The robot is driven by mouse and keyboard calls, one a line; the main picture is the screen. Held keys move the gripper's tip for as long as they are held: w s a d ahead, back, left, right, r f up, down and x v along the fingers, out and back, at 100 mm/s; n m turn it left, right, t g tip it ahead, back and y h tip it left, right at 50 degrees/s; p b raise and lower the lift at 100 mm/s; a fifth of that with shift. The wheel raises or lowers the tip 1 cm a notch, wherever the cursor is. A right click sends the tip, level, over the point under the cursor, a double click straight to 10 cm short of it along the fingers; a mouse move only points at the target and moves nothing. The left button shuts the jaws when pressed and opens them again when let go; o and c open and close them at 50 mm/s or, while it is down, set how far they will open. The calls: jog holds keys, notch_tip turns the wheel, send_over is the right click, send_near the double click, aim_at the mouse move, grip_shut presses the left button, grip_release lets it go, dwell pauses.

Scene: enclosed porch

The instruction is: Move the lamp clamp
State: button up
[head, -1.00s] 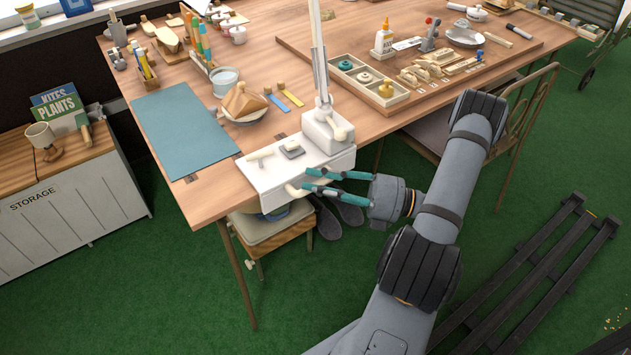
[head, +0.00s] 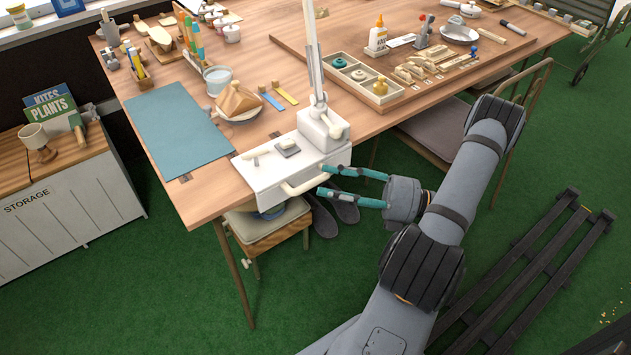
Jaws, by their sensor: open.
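The white lamp clamp (head: 322,127) stands at the table's near edge, with the pale lamp post (head: 313,50) rising from it. A white housing (head: 272,172) sits directly below and left of it over the edge, with small levers on top and a curved handle (head: 304,186) on its front. Which of these parts move cannot be told. My gripper (head: 322,181) is open, its two teal fingers pointing left. The fingertips are just right of the handle's right end, with nothing held between them. Whether the lower fingertip touches the handle is unclear.
A stool (head: 268,234) stands under the table near the housing. A chair (head: 440,135) is at the table's right side. A blue mat (head: 178,128), bowl (head: 237,114) and tray (head: 362,88) lie on the tabletop. A dark slatted rack (head: 525,262) lies on the green floor at right.

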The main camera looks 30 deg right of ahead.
jog(key=v, duration=0.7)
jog(key=shift+s+d, duration=0.2)
jog(key=shift+d, duration=0.05)
jog(key=shift+w+a, duration=0.1)
